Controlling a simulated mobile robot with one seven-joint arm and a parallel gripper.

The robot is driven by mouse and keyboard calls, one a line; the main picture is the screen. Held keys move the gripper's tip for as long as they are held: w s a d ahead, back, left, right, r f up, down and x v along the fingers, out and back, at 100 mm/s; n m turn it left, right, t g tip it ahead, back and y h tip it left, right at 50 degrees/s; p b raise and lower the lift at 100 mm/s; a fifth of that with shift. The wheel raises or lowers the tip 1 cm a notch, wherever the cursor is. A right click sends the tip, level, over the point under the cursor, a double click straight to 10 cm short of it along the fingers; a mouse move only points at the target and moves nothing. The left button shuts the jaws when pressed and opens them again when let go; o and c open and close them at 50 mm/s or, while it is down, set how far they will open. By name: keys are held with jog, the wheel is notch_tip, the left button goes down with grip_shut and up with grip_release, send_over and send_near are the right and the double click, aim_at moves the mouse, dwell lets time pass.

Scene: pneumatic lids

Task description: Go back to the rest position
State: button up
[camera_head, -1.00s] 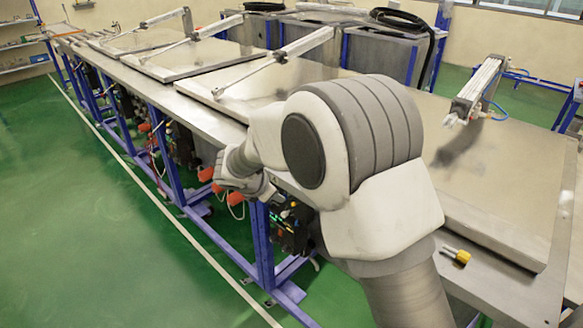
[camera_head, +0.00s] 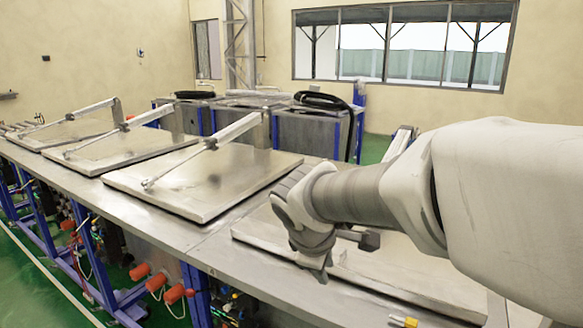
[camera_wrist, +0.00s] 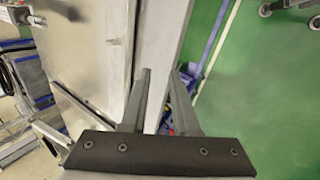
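My arm reaches in from the right in the head view. My gripper (camera_head: 318,274) hangs at its end over the front of the metal table (camera_head: 205,236), near the nearest lid (camera_head: 352,277). In the wrist view the two grey fingers (camera_wrist: 159,75) stand apart with nothing between them. The table edge and green floor show behind them. My arm hides part of the nearest lid. In the head view the fingers are small and partly hidden.
More flat metal lids (camera_head: 201,179) with pneumatic cylinders (camera_head: 222,133) line the table to the left. A yellow-tipped fitting (camera_head: 407,321) lies at the front edge. Orange knobs (camera_head: 174,293) stick out below the table. Green floor (camera_head: 28,292) is open at the left.

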jog(key=s+d+m+y, duration=0.1)
jog(key=s+d+m, duration=0.3)
jog(key=s, duration=0.5)
jog(key=s+d+r+m+y, duration=0.1)
jog(key=s+d+m, duration=0.3)
jog(key=s+m, duration=0.5)
jog(key=shift+s, duration=0.25)
jog(key=shift+r, duration=0.1)
